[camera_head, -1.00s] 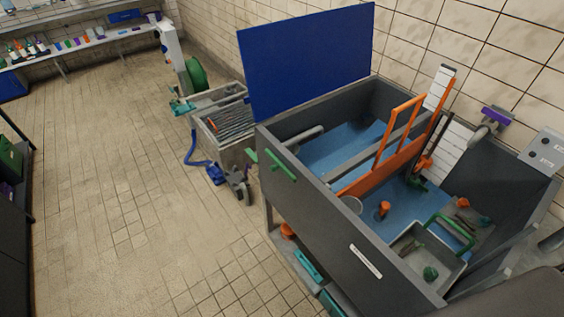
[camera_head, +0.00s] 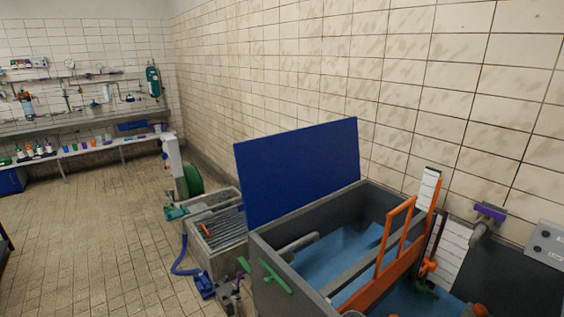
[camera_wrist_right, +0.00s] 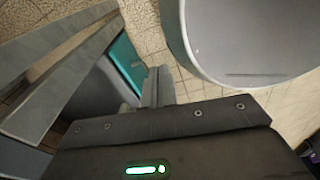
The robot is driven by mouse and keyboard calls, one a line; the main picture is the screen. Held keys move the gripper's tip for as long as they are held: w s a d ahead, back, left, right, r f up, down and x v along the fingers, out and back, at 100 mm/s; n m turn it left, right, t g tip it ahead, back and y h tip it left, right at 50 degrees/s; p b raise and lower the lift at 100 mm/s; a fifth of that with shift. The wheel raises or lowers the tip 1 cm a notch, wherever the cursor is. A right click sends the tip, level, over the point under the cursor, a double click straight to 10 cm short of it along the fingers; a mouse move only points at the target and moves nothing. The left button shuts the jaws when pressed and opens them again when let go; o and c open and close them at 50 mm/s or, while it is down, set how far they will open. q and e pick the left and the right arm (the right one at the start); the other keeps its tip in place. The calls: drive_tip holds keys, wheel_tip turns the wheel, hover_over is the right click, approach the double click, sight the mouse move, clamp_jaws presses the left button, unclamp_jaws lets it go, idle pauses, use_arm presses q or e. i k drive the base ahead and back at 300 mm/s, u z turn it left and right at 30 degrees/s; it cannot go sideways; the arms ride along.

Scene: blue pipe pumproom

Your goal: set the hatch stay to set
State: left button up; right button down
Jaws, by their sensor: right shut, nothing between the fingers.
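A blue hatch panel (camera_head: 298,172) stands raised at the back left of a grey tank (camera_head: 300,300) in the head view. A green handle (camera_head: 274,277) is on the tank's outer left face, with a smaller green piece beside it. I cannot tell for sure which part is the hatch stay. My right gripper (camera_wrist_right: 158,84) shows in the right wrist view, shut and empty. It is apart from the hatch panel, which that view does not show. My left gripper is in neither view.
An orange frame (camera_head: 388,250) stands inside the tank. A purple-topped fitting (camera_head: 488,218) is on the tiled wall. A grated trough (camera_head: 217,228) and blue hose (camera_head: 183,262) lie left of the tank. Open tiled floor (camera_head: 95,240) is further left. A large grey rounded surface (camera_wrist_right: 250,35) is close in the wrist view.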

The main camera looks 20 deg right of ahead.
sight(267, 280)
drive_tip(key=u, duration=0.75)
drive_tip(key=i, duration=3.45)
drive_tip(key=z, duration=3.55)
